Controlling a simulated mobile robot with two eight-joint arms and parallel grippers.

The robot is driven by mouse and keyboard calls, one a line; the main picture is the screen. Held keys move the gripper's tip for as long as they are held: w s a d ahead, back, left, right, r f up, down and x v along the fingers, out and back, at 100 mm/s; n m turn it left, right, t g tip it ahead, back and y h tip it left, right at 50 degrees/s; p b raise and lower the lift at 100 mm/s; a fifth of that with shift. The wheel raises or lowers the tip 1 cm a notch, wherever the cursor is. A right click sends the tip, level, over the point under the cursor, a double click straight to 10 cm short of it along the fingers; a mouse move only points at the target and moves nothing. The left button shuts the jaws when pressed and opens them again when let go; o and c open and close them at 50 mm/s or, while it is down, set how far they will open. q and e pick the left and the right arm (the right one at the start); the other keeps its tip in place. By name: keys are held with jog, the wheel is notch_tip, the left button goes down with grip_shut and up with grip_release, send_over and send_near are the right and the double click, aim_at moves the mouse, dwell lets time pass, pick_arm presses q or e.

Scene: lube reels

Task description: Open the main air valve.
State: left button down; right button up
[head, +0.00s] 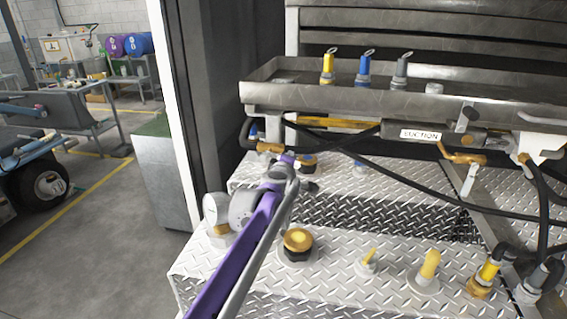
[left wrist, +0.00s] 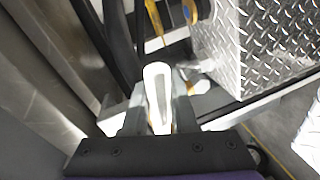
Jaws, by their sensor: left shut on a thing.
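My left gripper (head: 290,170) is at the end of the purple arm, beside a brass fitting (head: 270,147) under the left end of the metal tray. In the left wrist view, my left gripper (left wrist: 158,112) is shut on a pale elongated handle (left wrist: 157,82) that stands between its fingers. My gripper hides most of this handle in the head view, so I cannot tell how it is turned. No label naming the main air valve is readable. My right gripper is not in view.
The metal tray (head: 330,98) holds yellow, blue and grey nozzles. Open floor lies left.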

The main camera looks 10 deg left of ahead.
pick_arm(q)
jog(key=shift+d+r+n+h, duration=0.15)
jog(key=shift+r+n+h, duration=0.25)
jog(key=shift+r+n, duration=0.6)
jog(key=shift+f+n, duration=0.15)
jog(key=shift+n, duration=0.15)
jog(key=c, duration=0.7)
grip_release()
jog(key=s+r, duration=0.2)
jog(key=s, duration=0.8)
jog(key=shift+s, duration=0.35)
